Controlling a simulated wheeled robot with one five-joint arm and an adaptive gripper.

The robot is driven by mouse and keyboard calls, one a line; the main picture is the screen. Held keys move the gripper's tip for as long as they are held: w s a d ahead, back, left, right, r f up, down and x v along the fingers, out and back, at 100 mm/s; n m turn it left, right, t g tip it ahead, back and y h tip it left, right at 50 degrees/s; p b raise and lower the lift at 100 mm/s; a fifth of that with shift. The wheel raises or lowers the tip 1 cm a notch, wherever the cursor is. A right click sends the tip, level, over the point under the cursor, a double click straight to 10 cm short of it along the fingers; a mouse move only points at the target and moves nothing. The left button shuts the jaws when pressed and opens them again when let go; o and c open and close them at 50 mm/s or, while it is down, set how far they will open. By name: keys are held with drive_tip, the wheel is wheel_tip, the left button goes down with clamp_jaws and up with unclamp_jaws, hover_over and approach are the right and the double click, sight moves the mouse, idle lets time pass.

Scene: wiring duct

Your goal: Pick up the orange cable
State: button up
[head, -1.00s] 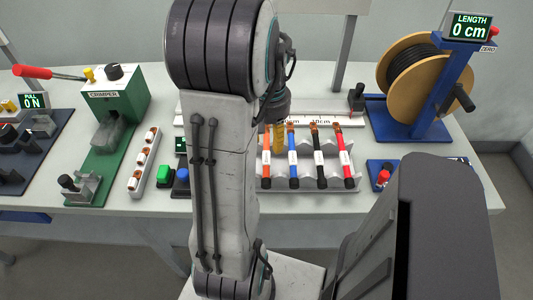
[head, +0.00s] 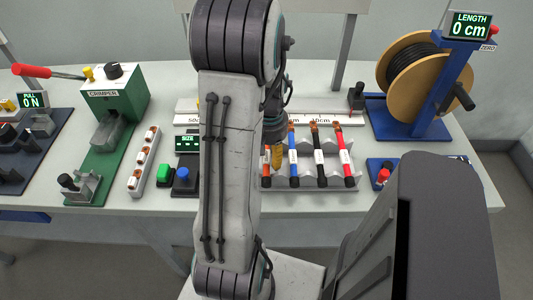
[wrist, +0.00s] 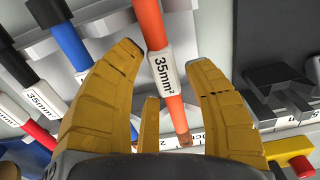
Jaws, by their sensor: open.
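The orange cable (wrist: 150,25) runs between my open yellow fingers in the wrist view. It carries a white 35mm² label (wrist: 163,72) and ends in bare copper (wrist: 184,137). My gripper (wrist: 165,70) has a finger on each side of it. In the head view my gripper (head: 277,157) is over the left end of the cable rack. There only a little of the orange cable (head: 266,183) shows, and my arm and gripper hide the rest. I cannot tell whether the fingers touch the cable.
Blue (head: 293,155), black (head: 319,155) and red (head: 344,155) cables lie to the right in the grey rack (head: 310,184). A green button (head: 164,174) and blue button (head: 182,177) are left of my arm. A cable reel (head: 412,80) stands at the back right.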

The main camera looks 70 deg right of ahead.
clamp_jaws()
idle(0.4)
drive_tip(key=shift+r, duration=0.4)
wheel_tip(320, 180, up, 4)
drive_tip(key=shift+d+f, duration=0.1)
drive_tip(key=shift+f, duration=0.1)
drive_tip(key=s+a+r, duration=0.4)
drive_tip(key=a+r, duration=0.2)
drive_tip(key=a, duration=0.5)
drive_tip(key=shift+r, duration=0.3)
drive_tip(key=shift+a, duration=0.1)
